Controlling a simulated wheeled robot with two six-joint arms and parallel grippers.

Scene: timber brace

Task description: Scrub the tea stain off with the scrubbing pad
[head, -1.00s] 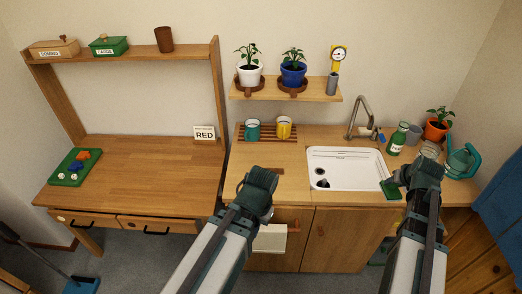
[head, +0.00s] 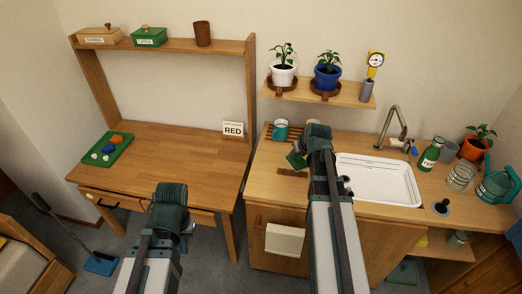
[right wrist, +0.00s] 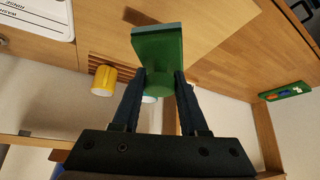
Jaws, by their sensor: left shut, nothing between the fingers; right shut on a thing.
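The green scrubbing pad (head: 296,161) is held by my right gripper (head: 304,150) over the counter left of the sink. It also shows in the right wrist view (right wrist: 158,50), between the fingers, which are shut on its round grip. A dark brown stain (head: 290,173) lies on the wooden counter just below the pad in the head view. It appears as a brown patch beside the pad in the right wrist view (right wrist: 136,17). Whether the pad touches the counter I cannot tell. My left gripper (head: 170,205) is shut and empty in front of the desk.
The white sink (head: 378,180) is right of my right arm. A teal mug (head: 281,129) stands on a rack behind my right gripper; a yellow mug (right wrist: 104,81) shows in the wrist view. A green bottle (head: 431,154), glass jar (head: 461,176) and watering can (head: 497,185) stand right of the sink.

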